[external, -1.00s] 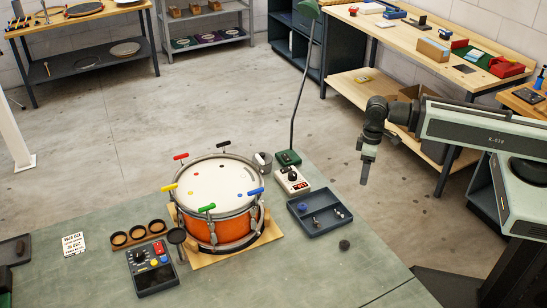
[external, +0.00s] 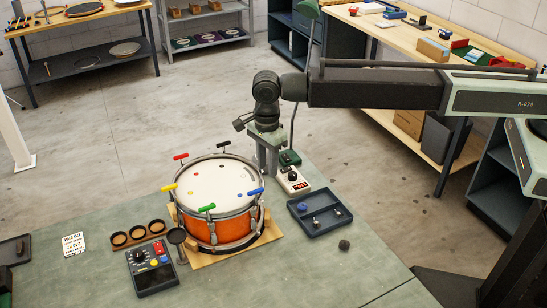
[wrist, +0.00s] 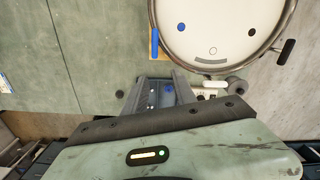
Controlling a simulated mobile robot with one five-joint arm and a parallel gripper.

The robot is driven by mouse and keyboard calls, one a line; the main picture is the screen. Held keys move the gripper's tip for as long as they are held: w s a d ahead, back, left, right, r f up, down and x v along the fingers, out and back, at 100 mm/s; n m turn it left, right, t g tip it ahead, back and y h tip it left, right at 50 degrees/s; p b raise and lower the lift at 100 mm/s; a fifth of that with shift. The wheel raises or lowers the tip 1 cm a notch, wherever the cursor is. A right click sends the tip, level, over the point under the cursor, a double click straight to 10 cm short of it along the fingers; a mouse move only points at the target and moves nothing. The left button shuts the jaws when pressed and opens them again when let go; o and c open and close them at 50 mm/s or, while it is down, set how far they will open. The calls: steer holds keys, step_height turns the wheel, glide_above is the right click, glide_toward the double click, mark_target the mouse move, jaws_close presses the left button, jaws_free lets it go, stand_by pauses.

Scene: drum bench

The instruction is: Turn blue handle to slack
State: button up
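The orange drum (external: 234,225) stands on a wooden base on the bench, with colored T-handles around its rim. The blue handle (external: 255,191) is at the drum's right front rim; in the wrist view it is a blue bar (wrist: 155,43) at the drumhead's left edge. My gripper (external: 267,172) points down and appears beyond the drum's right side in the external view, above the bench. In the wrist view my gripper (wrist: 162,76) has its two fingers apart with nothing between them, and the blue handle is just ahead of the fingertips, untouched.
A dark tray (external: 334,225) with small parts lies right of the drum. A control box (external: 152,268) stands left of the drum.

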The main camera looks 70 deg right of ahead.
mark_target(256, 189)
steer(key=a+m, duration=0.1)
steer(key=w+a+r+m, duration=0.1)
steer(key=w+a+m, duration=0.1)
steer(key=a, duration=0.1)
steer(key=shift+w+r+p, duration=0.25)
steer(key=shift+r+p, duration=0.1)
steer(key=shift+r, duration=0.05)
step_height(256, 189, down, 8)
steer(key=b, duration=0.8)
steer(key=shift+d+f, duration=0.1)
steer(key=shift+d, duration=0.05)
steer(key=shift+s, duration=0.1)
steer(key=shift+c, duration=0.3)
jaws_close()
